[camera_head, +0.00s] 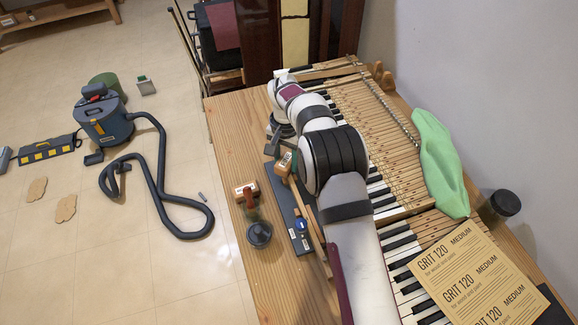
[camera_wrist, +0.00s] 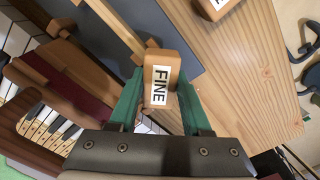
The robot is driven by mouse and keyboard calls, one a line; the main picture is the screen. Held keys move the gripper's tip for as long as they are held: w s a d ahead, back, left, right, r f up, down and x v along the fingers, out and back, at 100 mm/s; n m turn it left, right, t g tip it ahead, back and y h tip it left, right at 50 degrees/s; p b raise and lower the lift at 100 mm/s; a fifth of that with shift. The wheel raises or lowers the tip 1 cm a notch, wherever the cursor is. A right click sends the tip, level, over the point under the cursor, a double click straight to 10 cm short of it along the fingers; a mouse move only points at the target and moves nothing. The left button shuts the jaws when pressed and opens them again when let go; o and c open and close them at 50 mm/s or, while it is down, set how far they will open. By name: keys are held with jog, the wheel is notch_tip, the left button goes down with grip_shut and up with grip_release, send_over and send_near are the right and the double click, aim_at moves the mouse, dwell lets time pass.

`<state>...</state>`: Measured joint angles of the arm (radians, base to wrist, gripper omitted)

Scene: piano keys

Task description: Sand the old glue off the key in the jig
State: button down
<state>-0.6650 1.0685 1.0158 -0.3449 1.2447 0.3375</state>
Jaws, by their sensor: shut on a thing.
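My gripper (camera_wrist: 160,95) is shut on a wooden sanding block (camera_wrist: 160,80) with a white label reading FINE; its green fingers stand on either side. In the head view the held block (camera_head: 286,162) is near the far end of the long wooden key (camera_head: 308,215). The key (camera_wrist: 118,24) lies over a dark jig plate (camera_wrist: 185,38), its end beside or under the block. I cannot tell whether they touch, and no glue is discernible. A second labelled block (camera_head: 246,191) lies on the bench to the left; it shows at the wrist view's top edge (camera_wrist: 216,6).
The piano keyboard (camera_head: 400,245) runs along the right of the wooden bench (camera_head: 235,130). A dark round container (camera_head: 259,234) stands left of the jig. Sandpaper sheets marked GRIT 120 (camera_head: 470,280), a green cloth (camera_head: 438,160) and a dark jar (camera_head: 504,203) are at right.

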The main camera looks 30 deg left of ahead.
jog(key=shift+r, duration=4.05)
